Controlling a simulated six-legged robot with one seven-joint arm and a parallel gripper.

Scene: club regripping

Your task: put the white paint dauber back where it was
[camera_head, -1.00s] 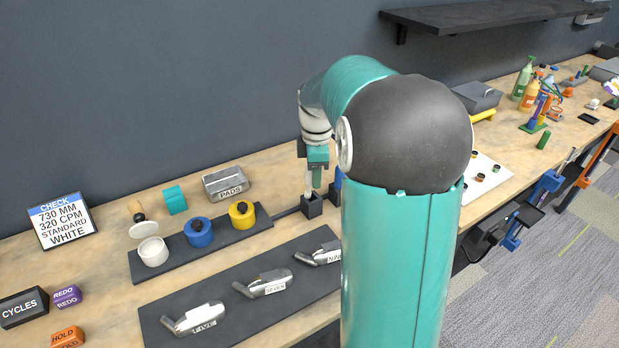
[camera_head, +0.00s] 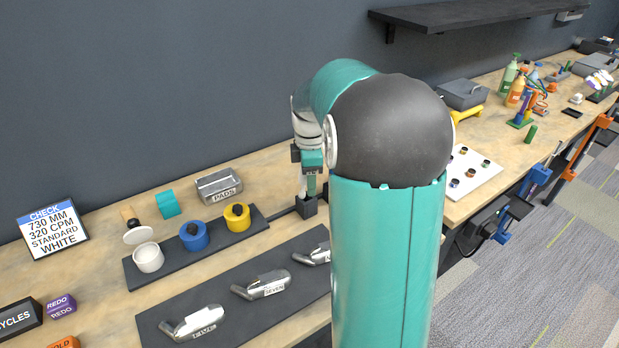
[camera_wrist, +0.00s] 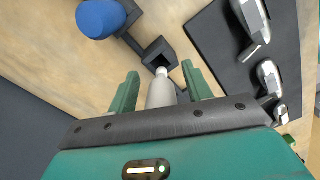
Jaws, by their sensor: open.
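The white paint dauber (camera_wrist: 162,92) stands between the fingers of my gripper (camera_wrist: 160,70) in the wrist view. Its narrow end points at a dark square holder (camera_wrist: 157,53) and appears to be in it. My gripper is open, with one green finger on each side of the dauber. In the head view my gripper (camera_head: 311,184) points down just above the dark holder (camera_head: 306,206). The dauber shows there only as a thin pale strip. Whether the dauber is fully seated in the holder is hard to tell.
A blue-topped dauber (camera_wrist: 101,19) stands in a neighbouring holder. An open white pot (camera_head: 149,258), a blue pot (camera_head: 193,237) and a yellow pot (camera_head: 237,218) sit on a dark tray. Labelled club heads (camera_head: 262,287) lie on a dark mat in front. A check sign (camera_head: 52,233) stands left.

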